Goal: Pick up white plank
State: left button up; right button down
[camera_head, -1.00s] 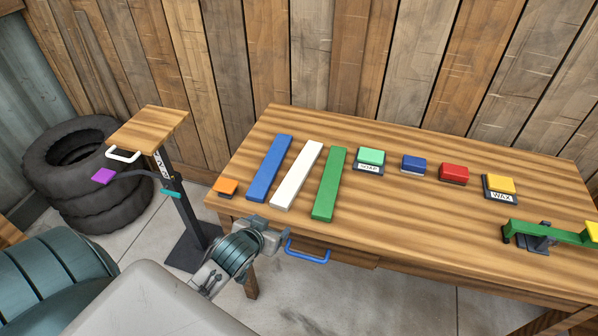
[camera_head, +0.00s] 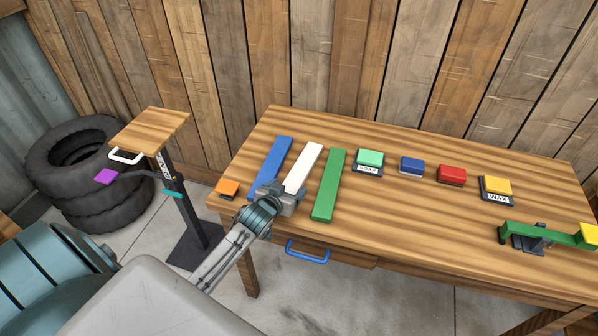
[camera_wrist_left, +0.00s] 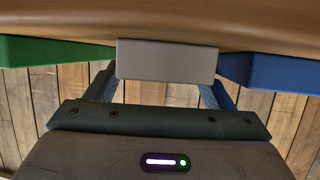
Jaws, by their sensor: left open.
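The white plank (camera_head: 306,164) lies on the wooden table between a blue plank (camera_head: 272,164) and a green plank (camera_head: 328,186). My left gripper (camera_head: 286,194) is over its near end and hides that end in the head view. In the left wrist view, the end face of the white plank (camera_wrist_left: 167,60) appears between the two open blue-grey fingers. It looks grey there, and I cannot tell whether a finger touches it. My right gripper is not in view.
The blue and green planks lie close on either side. An orange block (camera_head: 228,188) is at the table's left end. Soap (camera_head: 369,162), blue (camera_head: 411,165), red (camera_head: 452,174) and yellow wax (camera_head: 497,189) blocks stand right. A blue drawer handle (camera_head: 307,252) juts from the front.

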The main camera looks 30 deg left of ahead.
aim_at(299, 174)
pick_arm(q)
jog(key=shift+x, duration=1.35)
jog(key=c, duration=1.2)
jog(key=shift+o, duration=0.2)
jog(key=shift+r, duration=0.15)
